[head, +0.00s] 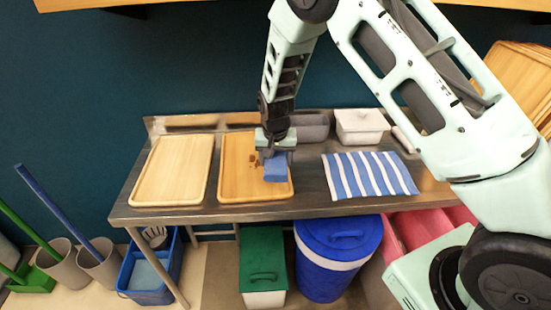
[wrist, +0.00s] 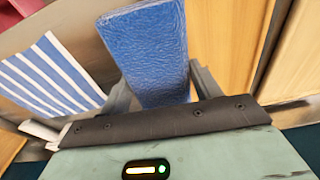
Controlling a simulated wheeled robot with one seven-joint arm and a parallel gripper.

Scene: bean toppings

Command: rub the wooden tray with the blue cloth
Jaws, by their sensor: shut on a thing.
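The blue cloth (head: 276,170) is a thick blue block-like piece held in my gripper (head: 274,154). In the wrist view the cloth (wrist: 148,50) sticks out between the two fingers, which are shut on it. The wooden tray (head: 238,184) lies flat on the metal table, with dark brown spots near its middle, partly hidden by my gripper. The cloth is over the tray's right part; I cannot tell whether it touches the surface. The tray also shows in the wrist view (wrist: 222,40), right of the cloth.
A second, clean wooden board (head: 173,172) lies to the left. A blue-and-white striped cloth (head: 370,175) lies to the right. A grey container (head: 310,127) and a white lidded box (head: 361,125) stand behind. Bins stand below the table's front edge.

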